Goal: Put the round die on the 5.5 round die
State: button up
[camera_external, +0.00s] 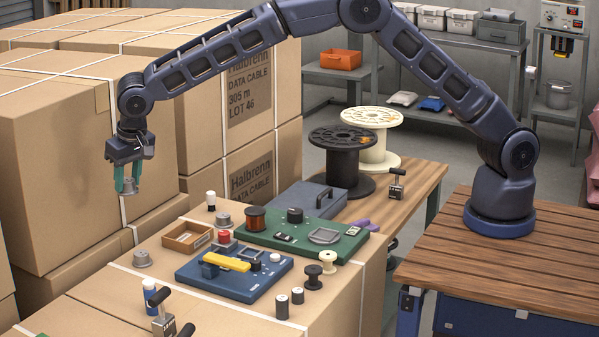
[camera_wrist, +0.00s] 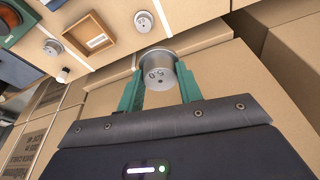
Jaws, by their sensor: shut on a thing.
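My gripper (camera_external: 127,188) has green fingers and is shut on a grey metal round die (camera_external: 130,185). It holds the die in the air, left of the carton top with the tools. In the wrist view the die (camera_wrist: 159,68) sits between the fingertips (camera_wrist: 160,88), its marked face showing; the mark looks like 0.5 or 5.0. Two more grey round dies stand on the carton: one (camera_external: 142,258) left of the small wooden tray, also in the wrist view (camera_wrist: 143,21), and one (camera_external: 223,220) right of it, also there (camera_wrist: 53,47). I cannot read which is 5.5.
The wooden tray (camera_external: 187,237) lies between the two standing dies. A white-topped black cylinder (camera_external: 211,200) stands behind it. A blue board (camera_external: 233,275) and a green board (camera_external: 300,238) with parts lie to the right. Tall cartons (camera_external: 80,170) rise behind my gripper.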

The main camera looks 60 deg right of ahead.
jog(key=d+r, duration=0.2)
jog(key=d, duration=1.4)
send_over(221, 214)
jog(key=s, duration=0.1)
notch_tip(221, 214, down, 20)
jog(key=shift+s+a+r, duration=0.1)
jog(key=shift+a, duration=0.05)
jog(key=o, duration=1.2)
